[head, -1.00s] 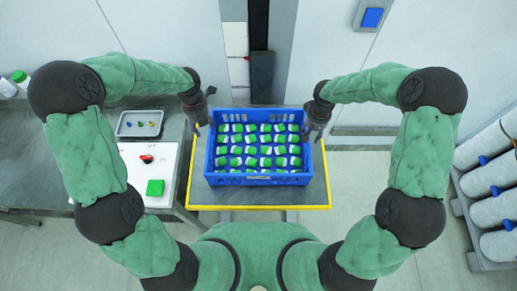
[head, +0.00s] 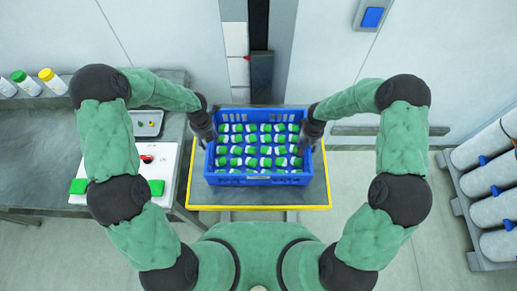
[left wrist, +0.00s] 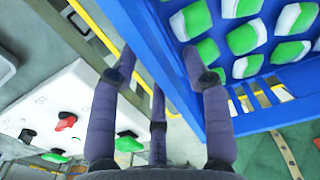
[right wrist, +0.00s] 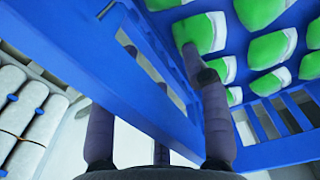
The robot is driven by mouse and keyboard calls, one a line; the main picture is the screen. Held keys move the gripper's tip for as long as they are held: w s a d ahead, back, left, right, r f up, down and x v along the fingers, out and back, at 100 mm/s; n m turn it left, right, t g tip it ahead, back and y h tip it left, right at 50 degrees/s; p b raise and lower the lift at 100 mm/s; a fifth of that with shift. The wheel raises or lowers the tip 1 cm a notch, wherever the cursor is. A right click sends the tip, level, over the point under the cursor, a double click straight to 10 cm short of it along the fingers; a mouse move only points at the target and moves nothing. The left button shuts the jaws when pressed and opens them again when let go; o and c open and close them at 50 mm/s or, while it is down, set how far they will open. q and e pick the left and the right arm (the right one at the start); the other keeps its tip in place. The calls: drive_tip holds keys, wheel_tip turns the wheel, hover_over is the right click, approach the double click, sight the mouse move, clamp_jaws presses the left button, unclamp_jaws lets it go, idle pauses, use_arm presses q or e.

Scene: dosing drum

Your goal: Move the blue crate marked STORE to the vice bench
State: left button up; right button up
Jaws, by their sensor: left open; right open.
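The blue crate (head: 258,179) sits on a yellow-edged table straight ahead, full of green-and-white items (head: 258,146). No STORE marking is readable. My left gripper (head: 209,136) is open at the crate's left side wall. In the left wrist view, its fingers (left wrist: 159,65) straddle that blue wall (left wrist: 165,75), one finger inside and the others outside. My right gripper (head: 309,136) is open at the right side wall. In the right wrist view, its fingers (right wrist: 160,55) straddle that wall (right wrist: 150,95) the same way. Whether the fingers touch the walls cannot be told.
The yellow-edged table (head: 258,208) has a little bare room in front of the crate. A grey bench at left holds a white board (head: 165,168), a grey tray (head: 148,124) and capped bottles (head: 50,80). Large cylinders (head: 490,190) lie on a rack at right.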

use_arm(q)
drive_tip(key=shift+f, duration=0.15)
use_arm(e)
drive_tip(key=shift+f, duration=0.15)
use_arm(q)
clamp_jaws()
use_arm(e)
clamp_jaws()
use_arm(q)
drive_tip(key=shift+w, duration=0.1)
use_arm(e)
drive_tip(key=shift+w, duration=0.15)
use_arm(q)
drive_tip(key=shift+r, duration=0.2)
use_arm(e)
drive_tip(key=shift+r, duration=0.25)
